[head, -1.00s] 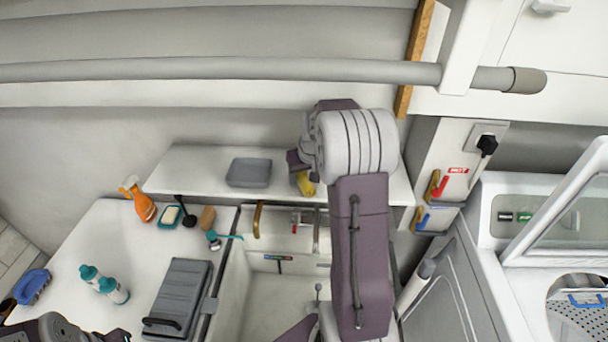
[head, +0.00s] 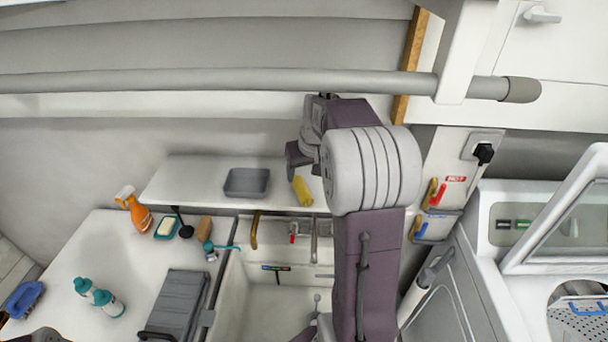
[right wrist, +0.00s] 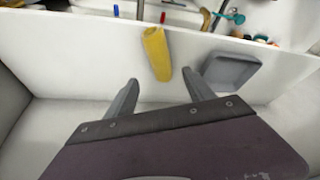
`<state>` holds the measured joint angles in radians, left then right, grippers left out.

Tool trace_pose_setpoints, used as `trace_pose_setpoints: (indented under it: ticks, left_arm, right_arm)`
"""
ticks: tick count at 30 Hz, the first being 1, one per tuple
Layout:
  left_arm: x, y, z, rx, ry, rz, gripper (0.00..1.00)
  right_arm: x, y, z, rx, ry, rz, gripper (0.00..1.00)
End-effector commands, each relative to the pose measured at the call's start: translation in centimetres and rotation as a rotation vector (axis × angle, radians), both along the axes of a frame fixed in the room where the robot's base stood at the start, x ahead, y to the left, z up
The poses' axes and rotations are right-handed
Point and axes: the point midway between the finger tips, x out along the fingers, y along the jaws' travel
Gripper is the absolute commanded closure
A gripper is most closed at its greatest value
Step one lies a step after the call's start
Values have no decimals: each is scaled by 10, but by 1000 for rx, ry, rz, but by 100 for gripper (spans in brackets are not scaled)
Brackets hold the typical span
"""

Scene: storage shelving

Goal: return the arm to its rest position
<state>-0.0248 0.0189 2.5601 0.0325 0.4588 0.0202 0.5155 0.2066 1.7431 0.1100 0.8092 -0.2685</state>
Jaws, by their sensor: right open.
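My right arm (head: 370,250) reaches up from the bottom of the head view, its big grey joint in front of the white shelf's right part. My right gripper (head: 297,155) shows at the shelf's back edge, partly hidden by the arm. In the right wrist view its two fingers (right wrist: 160,84) are apart with nothing between them. A yellow roll-like object (head: 302,190) lies on the shelf; in the right wrist view it (right wrist: 156,52) lies beyond the fingertips, apart from them. Only a bit of my left arm shows at the lower left edge; its gripper is out of view.
The shelf (head: 200,170) also holds a grey tray (head: 247,183). A grey pipe (head: 220,82) crosses above. A machine with a raised lid stands right.

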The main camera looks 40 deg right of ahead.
Motion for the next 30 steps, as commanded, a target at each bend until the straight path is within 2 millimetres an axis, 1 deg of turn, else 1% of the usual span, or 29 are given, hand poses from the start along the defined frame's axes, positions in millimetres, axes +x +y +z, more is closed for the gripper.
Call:
trace_pose_setpoints:
  ticks: [9,11,13,14,15,17,18,20,21,22,24,27,29,30]
  left_arm:
    - [0,0,0,0,0,0,64]
    - [0,0,0,0,0,0,64]
    - [0,0,0,0,0,0,64]
    - [0,0,0,0,0,0,64]
    - [0,0,0,0,0,0,64]
    - [0,0,0,0,0,0,64]
    - [0,0,0,0,0,0,64]
    - [0,0,0,0,0,0,64]
    - [0,0,0,0,0,0,64]
    - [0,0,0,0,0,0,64]
    - [0,0,0,0,0,0,64]
    - [0,0,0,0,0,0,64]
    - [0,0,0,0,0,0,64]
    - [0,0,0,0,0,0,64]
  right_arm:
    - [0,0,0,0,0,0,38]
    - [3,5,0,0,0,13,38]
    - [13,28,5,-5,-11,71,38]
    - [16,45,5,-5,-9,111,38]
    - [13,73,-2,5,14,173,38]
    - [-5,118,-22,21,71,268,38]
    - [-22,144,-39,28,110,321,38]
    - [-53,176,-64,38,167,377,38]
    - [-74,191,-80,42,203,402,38]
    - [-91,199,-91,45,228,410,38]
    - [-126,208,-113,49,276,409,38]
    - [-158,205,-133,59,313,354,38]
    - [-164,204,-140,62,311,318,38]
    - [-158,204,-138,63,286,297,38]
